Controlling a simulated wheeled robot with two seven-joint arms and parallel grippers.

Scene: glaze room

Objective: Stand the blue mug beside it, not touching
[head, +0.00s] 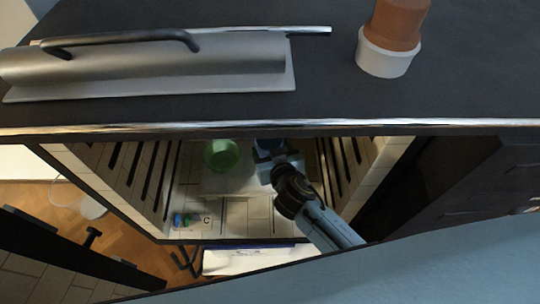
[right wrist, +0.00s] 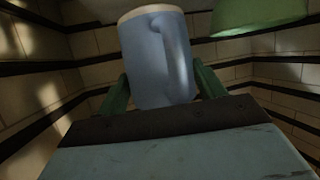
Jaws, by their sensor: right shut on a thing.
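The blue mug (right wrist: 150,65) has a pale rim at the top and its handle faces the wrist camera. It looks upright, a little tilted in that view. My right gripper (right wrist: 162,88) is shut on it, with one green finger on each side. In the head view the mug (head: 267,146) is partly hidden by my gripper, inside the brick-lined chamber. A green round vessel (head: 222,154) stands to its left, with a gap between them. It also shows in the right wrist view (right wrist: 258,14), at the upper right. Whether the mug's base touches the floor is hidden. My left gripper is out of view.
The brick chamber (head: 205,222) has dark grooved side walls close on both sides. Small coloured items (head: 186,219) lie at its front left. The dark top (head: 320,95) above carries a metal roller-shaped piece (head: 150,62) and a terracotta pot in a white base (head: 386,54).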

